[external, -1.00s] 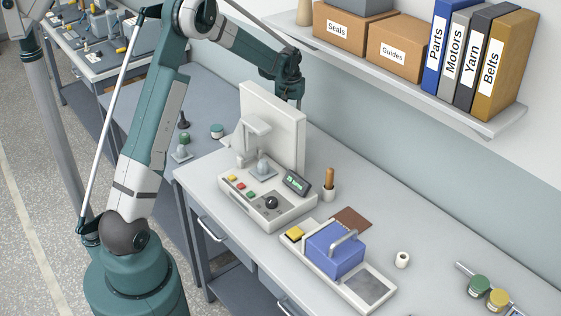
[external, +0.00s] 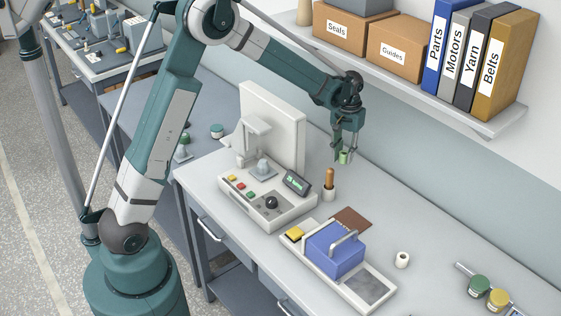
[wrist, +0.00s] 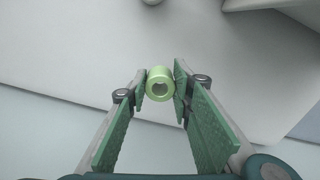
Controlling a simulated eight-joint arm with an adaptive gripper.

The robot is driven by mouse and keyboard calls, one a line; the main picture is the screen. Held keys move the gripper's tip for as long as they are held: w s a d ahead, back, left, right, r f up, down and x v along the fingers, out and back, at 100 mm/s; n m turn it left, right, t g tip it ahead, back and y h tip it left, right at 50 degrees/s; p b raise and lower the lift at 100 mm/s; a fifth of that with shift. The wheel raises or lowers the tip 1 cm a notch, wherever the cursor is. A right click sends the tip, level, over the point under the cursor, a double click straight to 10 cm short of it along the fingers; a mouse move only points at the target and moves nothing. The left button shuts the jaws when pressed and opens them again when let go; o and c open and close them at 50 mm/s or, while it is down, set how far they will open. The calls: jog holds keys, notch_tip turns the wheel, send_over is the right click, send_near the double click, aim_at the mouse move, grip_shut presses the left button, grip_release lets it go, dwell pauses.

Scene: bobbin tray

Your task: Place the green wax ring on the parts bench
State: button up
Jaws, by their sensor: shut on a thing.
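The green wax ring (wrist: 160,86) is a short pale-green cylinder with a hole through it. In the wrist view it sits between the fingertips of my gripper (wrist: 160,88). In the external view my gripper (external: 345,150) points down, and the ring (external: 344,158) shows small at its tips. The gripper is shut on the ring and holds it in the air, over the back part of a long grey bench (external: 420,235). Which bench is the parts bench is not labelled in view.
A white machine (external: 268,205) with an upright panel stands left of the gripper. A holder with an orange handle (external: 329,180) stands below it. A blue block (external: 335,248) on a tray, a white roll (external: 402,260) and lidded jars (external: 479,286) occupy the bench. A shelf (external: 420,85) is above right.

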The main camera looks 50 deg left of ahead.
jog(key=s+d+r+m, duration=0.1)
jog(key=s+d, duration=0.2)
jog(key=d, duration=0.7)
jog(key=s+d+r+m, duration=0.15)
jog(key=s+d, duration=0.25)
jog(key=d, duration=0.5)
jog(key=m, duration=0.2)
send_over(374, 243)
jog(key=shift+f, duration=0.15)
jog(key=shift+f, duration=3)
jog(key=shift+f, duration=1.85)
jog(key=shift+f, duration=0.15)
